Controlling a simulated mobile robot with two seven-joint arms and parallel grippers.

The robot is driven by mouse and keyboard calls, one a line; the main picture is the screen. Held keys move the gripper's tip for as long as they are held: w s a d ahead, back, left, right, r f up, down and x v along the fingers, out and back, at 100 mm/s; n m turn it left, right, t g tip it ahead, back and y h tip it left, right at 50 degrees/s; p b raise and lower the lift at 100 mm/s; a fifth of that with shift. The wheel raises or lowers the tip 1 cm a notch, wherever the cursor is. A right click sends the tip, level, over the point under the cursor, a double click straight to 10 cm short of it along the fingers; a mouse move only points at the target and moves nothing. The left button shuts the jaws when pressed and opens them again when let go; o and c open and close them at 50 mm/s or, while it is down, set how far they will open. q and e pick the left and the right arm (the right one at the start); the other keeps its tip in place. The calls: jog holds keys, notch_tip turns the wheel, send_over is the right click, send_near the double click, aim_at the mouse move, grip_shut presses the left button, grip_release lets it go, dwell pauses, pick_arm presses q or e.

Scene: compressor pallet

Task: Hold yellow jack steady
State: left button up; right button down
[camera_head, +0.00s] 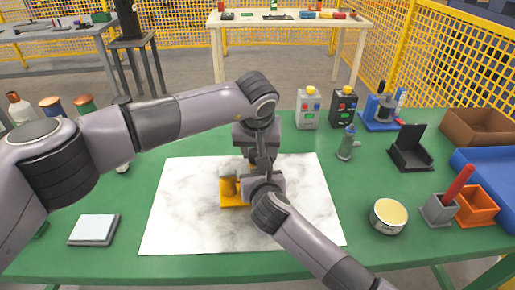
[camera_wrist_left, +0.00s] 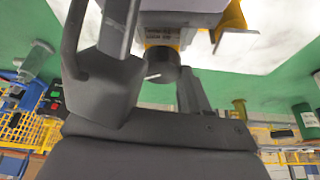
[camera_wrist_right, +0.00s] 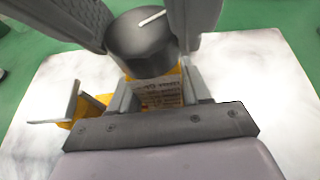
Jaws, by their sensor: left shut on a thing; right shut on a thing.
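The yellow jack (camera_head: 233,193) stands on the white marbled mat (camera_head: 180,215), mostly hidden by my grippers. Its labelled yellow body (camera_wrist_right: 163,92) shows in the right wrist view, with a dark cylinder (camera_wrist_right: 140,45) on it. My right gripper (camera_head: 257,178) is shut on the yellow body; its fingers flank the label (camera_wrist_right: 158,95). My left gripper (camera_head: 262,153) comes from behind and appears shut on the dark cylinder, which shows in the left wrist view (camera_wrist_left: 160,66) between its fingers. The exact finger contact is partly hidden.
Two button boxes (camera_head: 307,107), a grey-blue bottle (camera_head: 347,143) and a black stand (camera_head: 410,150) are behind at right. A round tin (camera_head: 388,216), grey holder (camera_head: 438,210) and orange bin (camera_head: 477,205) are at right. A flat grey pad (camera_head: 94,229) lies left. The mat's front is clear.

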pick_arm(q)
jog(key=o, duration=1.1)
jog(key=shift+c, duration=0.2)
jog(key=v, duration=1.2)
